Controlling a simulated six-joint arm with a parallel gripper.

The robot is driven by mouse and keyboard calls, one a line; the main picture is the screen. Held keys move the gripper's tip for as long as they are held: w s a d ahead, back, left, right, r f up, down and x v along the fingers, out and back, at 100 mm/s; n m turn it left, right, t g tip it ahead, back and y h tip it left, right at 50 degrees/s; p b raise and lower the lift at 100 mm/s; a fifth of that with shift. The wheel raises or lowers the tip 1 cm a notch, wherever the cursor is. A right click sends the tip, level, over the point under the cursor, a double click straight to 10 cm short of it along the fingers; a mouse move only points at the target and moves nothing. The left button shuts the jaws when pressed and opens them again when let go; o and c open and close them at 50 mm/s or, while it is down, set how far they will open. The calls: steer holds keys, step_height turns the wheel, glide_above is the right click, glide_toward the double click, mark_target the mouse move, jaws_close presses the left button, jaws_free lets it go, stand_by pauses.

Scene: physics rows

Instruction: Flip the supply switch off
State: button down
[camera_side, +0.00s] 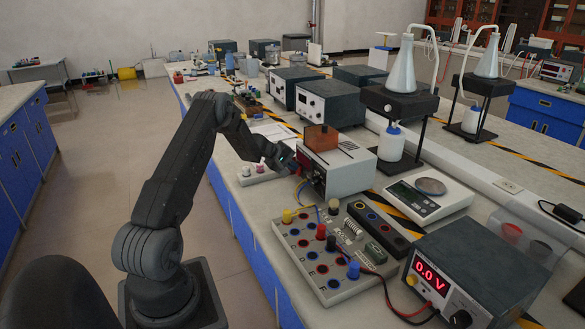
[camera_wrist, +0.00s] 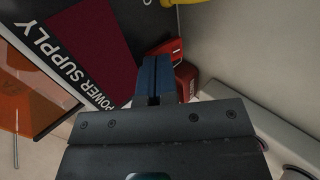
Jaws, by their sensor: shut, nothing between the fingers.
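The power supply (camera_side: 345,172) is a pale box with a dark front, standing on the bench beyond my gripper. My gripper (camera_side: 294,166) is at the front of the supply in the side view. In the wrist view my gripper's dark blue fingers (camera_wrist: 153,78) are together and empty, close to the red switch. I cannot tell whether they touch it, or which way it is set.
An orange-brown block (camera_side: 320,138) stands on the supply. A terminal board (camera_side: 330,255) with coloured posts is nearer, with a balance (camera_side: 430,195) to the right. A meter reading 0.0 V (camera_side: 480,270) is at lower right. More instruments (camera_side: 330,100) stand behind.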

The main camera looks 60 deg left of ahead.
steer(key=shift+r, duration=0.4)
steer(key=s, duration=0.2)
steer(key=s+r, duration=0.1)
steer(key=s, duration=0.1)
steer(key=shift+s+r, duration=0.1)
steer(key=shift+s, duration=0.2)
steer(key=s+r, duration=0.5)
steer(key=r, duration=0.2)
steer(key=shift+r, duration=0.25)
